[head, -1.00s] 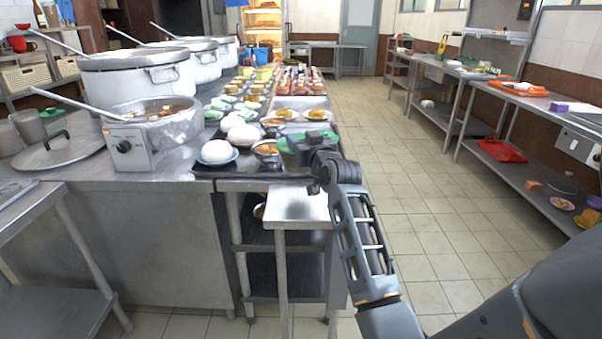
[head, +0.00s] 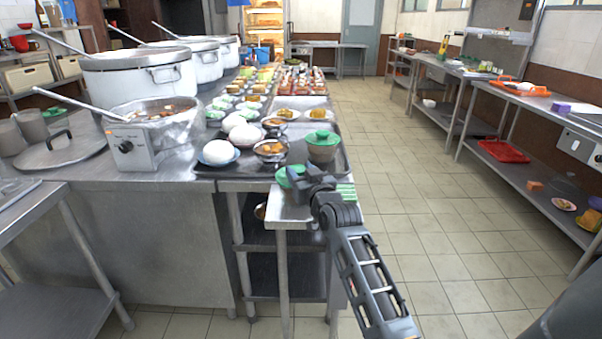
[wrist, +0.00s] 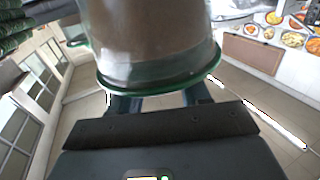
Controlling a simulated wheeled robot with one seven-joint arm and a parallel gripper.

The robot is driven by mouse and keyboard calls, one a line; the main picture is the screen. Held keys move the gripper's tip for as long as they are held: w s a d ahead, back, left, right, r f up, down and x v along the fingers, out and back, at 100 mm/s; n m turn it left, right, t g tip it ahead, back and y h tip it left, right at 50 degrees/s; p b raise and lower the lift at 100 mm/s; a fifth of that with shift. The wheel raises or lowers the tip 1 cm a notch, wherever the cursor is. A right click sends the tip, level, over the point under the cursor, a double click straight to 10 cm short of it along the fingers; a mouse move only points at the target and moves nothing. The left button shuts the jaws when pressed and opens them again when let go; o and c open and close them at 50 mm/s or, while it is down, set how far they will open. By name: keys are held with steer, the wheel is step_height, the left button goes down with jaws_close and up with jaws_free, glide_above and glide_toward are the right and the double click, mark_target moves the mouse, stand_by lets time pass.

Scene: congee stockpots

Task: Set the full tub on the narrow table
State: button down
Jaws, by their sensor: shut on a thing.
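My gripper (head: 308,182) is shut on a clear tub (wrist: 150,40) with brown contents and a green rim, which fills the upper middle of the wrist view. In the head view only its green top (head: 289,177) shows clearly, just left of my gripper; the rest is mostly hidden. The tub is over the back part of the narrow steel table (head: 288,212). I cannot tell whether it touches the top. Another tub with a green lid (head: 323,139) stands on the dark tray behind my gripper.
A green layered thing (head: 346,193) is at the narrow table's right side, close to my gripper. Behind is a long counter with a dark tray (head: 225,171), rice bowls (head: 218,152) and soup bowls (head: 270,150). Large pots (head: 138,85) stand left. The tiled floor (head: 420,210) to the right is clear.

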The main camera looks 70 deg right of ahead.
steer(key=c, duration=0.5)
jaws_free()
steer(key=shift+f, duration=0.1)
steer(key=v, duration=1.2)
steer(key=s+a+f+n+t+y, duration=0.1)
steer(key=s+a+f+n+y, duration=0.15)
steer(key=a, duration=0.85)
steer(key=s+a+f+n+t+y, duration=0.1)
steer(key=s+a+f+n+y, duration=0.2)
steer(key=a, duration=0.7)
steer(key=s+a+r+n+y, duration=0.1)
steer(key=s+a+y, duration=0.1)
steer(key=s+a, duration=0.2)
steer(key=s+a+r+n+y, duration=0.1)
steer(key=s+a+y, duration=0.2)
steer(key=s+a, duration=0.2)
steer(key=s+a+r+n+y, duration=0.1)
steer(key=s+a+r+y, duration=0.1)
steer(key=s+a, duration=0.2)
steer(key=shift+s+a+n, duration=0.25)
steer(key=shift+s+a, duration=0.1)
steer(key=shift+a, duration=0.25)
